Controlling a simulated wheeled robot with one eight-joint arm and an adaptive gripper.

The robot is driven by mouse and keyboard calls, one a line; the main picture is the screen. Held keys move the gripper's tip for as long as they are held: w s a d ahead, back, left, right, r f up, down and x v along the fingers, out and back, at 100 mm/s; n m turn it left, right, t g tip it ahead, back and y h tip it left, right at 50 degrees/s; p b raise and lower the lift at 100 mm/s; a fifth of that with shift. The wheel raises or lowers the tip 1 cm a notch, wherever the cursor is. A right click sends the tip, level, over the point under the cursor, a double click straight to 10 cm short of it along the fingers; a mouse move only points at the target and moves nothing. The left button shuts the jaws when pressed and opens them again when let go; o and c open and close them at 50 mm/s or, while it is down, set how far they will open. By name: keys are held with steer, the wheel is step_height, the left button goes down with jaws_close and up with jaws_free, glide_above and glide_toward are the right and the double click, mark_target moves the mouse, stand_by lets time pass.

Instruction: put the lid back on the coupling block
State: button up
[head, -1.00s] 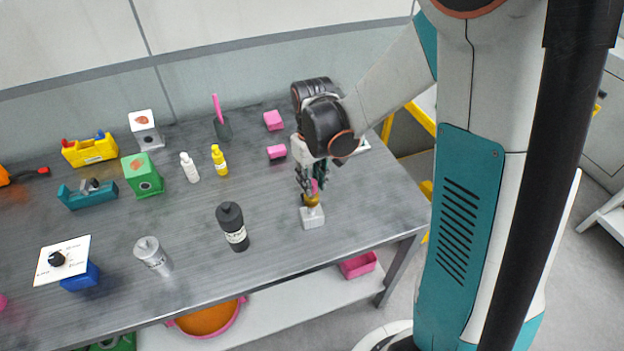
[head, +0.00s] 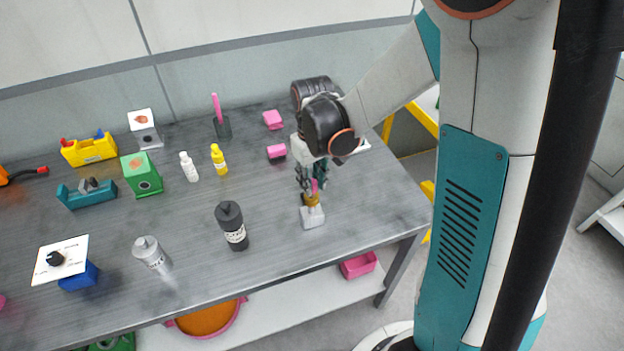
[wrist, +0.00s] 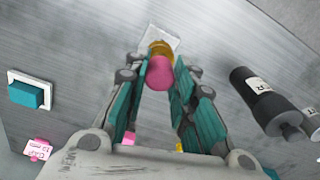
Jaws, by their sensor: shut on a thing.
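The coupling block (head: 313,218) is a small pale grey block on the table's right part, near the front edge. It also shows at the top of the wrist view (wrist: 169,36). A gold piece (wrist: 160,48) with a pink knob (wrist: 158,73), apparently the lid, is over the block. My gripper (wrist: 160,78) points down above the block, its teal fingers shut on the pink knob. In the head view the gripper (head: 313,186) partly hides the knob. I cannot tell whether the gold piece is fully seated on the block.
A black bottle (head: 231,225) stands left of the block, and a silver bottle (head: 152,254) farther left. Two pink blocks (head: 272,119) (head: 277,152) lie behind. Small white and yellow bottles, a green box and other items fill the left. Bare tabletop surrounds the block.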

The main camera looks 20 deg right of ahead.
steer(key=o, duration=1.3)
steer(key=shift+r, duration=0.1)
steer(key=shift+r+p, duration=2.35)
steer(key=shift+r, duration=1.1)
jaws_close()
